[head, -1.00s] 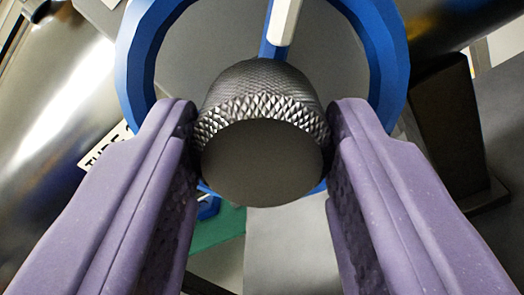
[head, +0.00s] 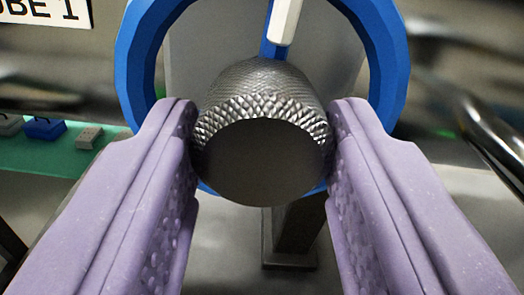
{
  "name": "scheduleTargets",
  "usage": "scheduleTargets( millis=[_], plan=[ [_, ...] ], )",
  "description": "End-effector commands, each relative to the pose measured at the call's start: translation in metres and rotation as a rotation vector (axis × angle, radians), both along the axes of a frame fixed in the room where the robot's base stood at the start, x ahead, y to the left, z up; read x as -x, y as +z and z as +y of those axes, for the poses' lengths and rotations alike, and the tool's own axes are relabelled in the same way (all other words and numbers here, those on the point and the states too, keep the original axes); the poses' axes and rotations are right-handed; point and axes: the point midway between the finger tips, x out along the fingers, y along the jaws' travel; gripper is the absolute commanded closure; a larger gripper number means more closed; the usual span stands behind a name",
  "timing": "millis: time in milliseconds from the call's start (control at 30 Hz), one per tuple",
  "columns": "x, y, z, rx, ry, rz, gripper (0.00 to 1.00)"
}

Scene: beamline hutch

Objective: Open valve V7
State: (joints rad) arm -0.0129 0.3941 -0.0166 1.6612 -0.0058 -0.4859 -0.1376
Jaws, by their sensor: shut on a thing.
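A knurled grey metal knob (head: 262,150) with a smooth dark end face sits in the middle of the view. Behind it is a blue handwheel ring (head: 388,60), with a blue spoke that carries a white pointer (head: 284,22) at the top. My gripper (head: 262,148) has its two purple fingers on the left and right sides of the knob, shut on it. The knob hides the wheel's centre. No V7 label is readable.
A white label (head: 45,10) shows upside down and cut off at upper left. A green surface (head: 60,155) at left bears a blue block (head: 44,128) and a grey block (head: 89,137). A shiny dark pipe (head: 490,135) is at right. A dark post (head: 290,237) stands below.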

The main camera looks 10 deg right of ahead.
Motion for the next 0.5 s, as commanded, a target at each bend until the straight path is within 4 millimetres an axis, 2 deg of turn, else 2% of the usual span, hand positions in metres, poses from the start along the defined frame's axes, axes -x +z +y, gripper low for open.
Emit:
scheduleTargets(
  millis=[33,500],
  plan=[
    [0.0001,-0.0045,0.0002,0.014,0.0,0.008,0.86],
    [0.0,-0.0044,-0.0003,0.064,0.0,0.009,0.86]
  ],
)
